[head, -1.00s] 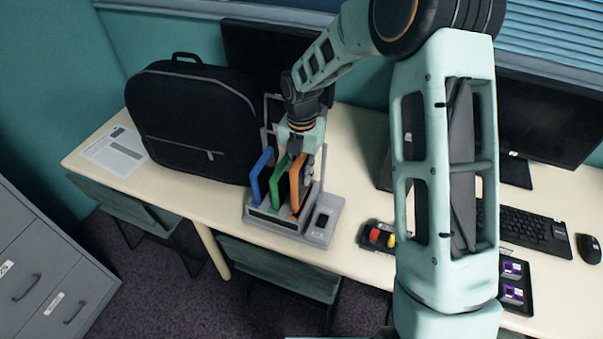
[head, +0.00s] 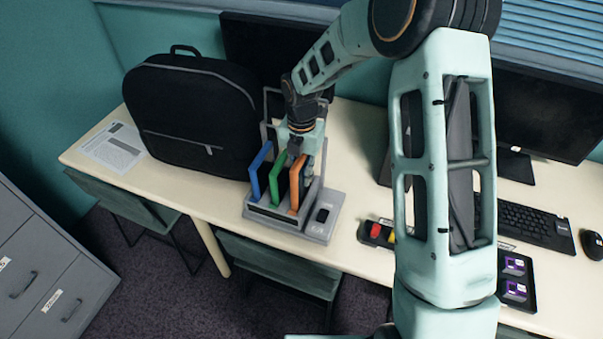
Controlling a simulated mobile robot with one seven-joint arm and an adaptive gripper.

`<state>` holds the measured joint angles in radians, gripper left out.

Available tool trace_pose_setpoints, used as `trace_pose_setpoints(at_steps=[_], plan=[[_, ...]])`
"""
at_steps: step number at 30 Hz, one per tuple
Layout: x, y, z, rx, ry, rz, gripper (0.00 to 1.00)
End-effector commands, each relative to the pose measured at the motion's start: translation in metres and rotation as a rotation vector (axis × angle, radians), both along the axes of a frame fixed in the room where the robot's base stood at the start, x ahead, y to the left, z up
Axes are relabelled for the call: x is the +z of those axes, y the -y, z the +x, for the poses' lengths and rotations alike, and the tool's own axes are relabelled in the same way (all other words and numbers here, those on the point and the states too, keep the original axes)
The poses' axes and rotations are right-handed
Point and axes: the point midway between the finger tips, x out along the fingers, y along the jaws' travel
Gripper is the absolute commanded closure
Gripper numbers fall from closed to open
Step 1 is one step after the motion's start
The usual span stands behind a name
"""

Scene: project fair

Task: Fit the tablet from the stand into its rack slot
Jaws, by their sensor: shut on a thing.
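The grey rack (head: 262,225) stands on the desk left of my arm, with upright tablets in its slots. A blue-edged tablet (head: 258,172) is on the left and a green-edged tablet (head: 277,180) in the middle. An orange-edged tablet (head: 296,184) is upright on the right, its lower edge at the rack. My gripper (head: 303,152) points down over the rack and is shut on the orange-edged tablet near its top. The fingertips are partly hidden, and I cannot tell whether the tablet is fully seated. I cannot clearly pick out the stand.
A black backpack (head: 190,120) stands close to the rack's left. A dark monitor (head: 250,50) is behind. A tray with red and yellow pieces (head: 376,231), a keyboard (head: 527,224) and a mouse (head: 591,244) lie to the right. The desk's left end holds a paper sheet (head: 112,148).

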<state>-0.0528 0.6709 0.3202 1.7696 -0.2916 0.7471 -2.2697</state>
Motion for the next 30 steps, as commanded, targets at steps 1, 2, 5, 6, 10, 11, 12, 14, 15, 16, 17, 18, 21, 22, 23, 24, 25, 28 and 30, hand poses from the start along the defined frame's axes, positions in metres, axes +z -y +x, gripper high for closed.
trace_pose_setpoints(at_steps=[1,2,5,6,10,11,12,14,15,16,17,18,21,22,23,24,25,28,30], plan=[[-0.001,0.0,0.0,0.0,0.001,0.001,1.0],[-0.001,0.0,0.0,0.0,0.001,0.001,1.0],[-0.001,0.0,0.0,0.0,0.001,0.001,1.0],[-0.001,0.0,0.0,0.0,0.001,0.001,1.0],[-0.001,0.0,0.0,0.0,0.001,0.001,1.0],[-0.001,0.0,0.0,0.0,0.001,0.001,1.0],[-0.001,0.0,0.0,0.0,0.001,0.001,1.0],[-0.001,0.0,0.0,0.0,0.001,0.001,1.0],[-0.001,0.0,0.0,0.0,0.001,0.001,1.0],[-0.002,0.0,0.0,0.0,0.001,0.001,1.0],[-0.002,0.0,0.0,0.0,0.001,0.001,1.0],[-0.003,0.0,0.0,0.0,0.001,0.0,1.0],[-0.006,0.0,0.0,0.0,0.0,0.0,1.0],[-0.007,0.0,0.0,0.0,0.0,0.0,1.0],[-0.008,0.0,0.0,0.0,0.0,0.0,1.0],[-0.009,0.0,0.0,0.0,0.0,0.0,1.0],[-0.01,0.0,0.0,0.0,0.0,0.0,1.0],[-0.013,0.0,0.0,0.0,0.0,0.0,1.0],[-0.016,0.0,0.0,0.0,0.0,0.0,1.0]])
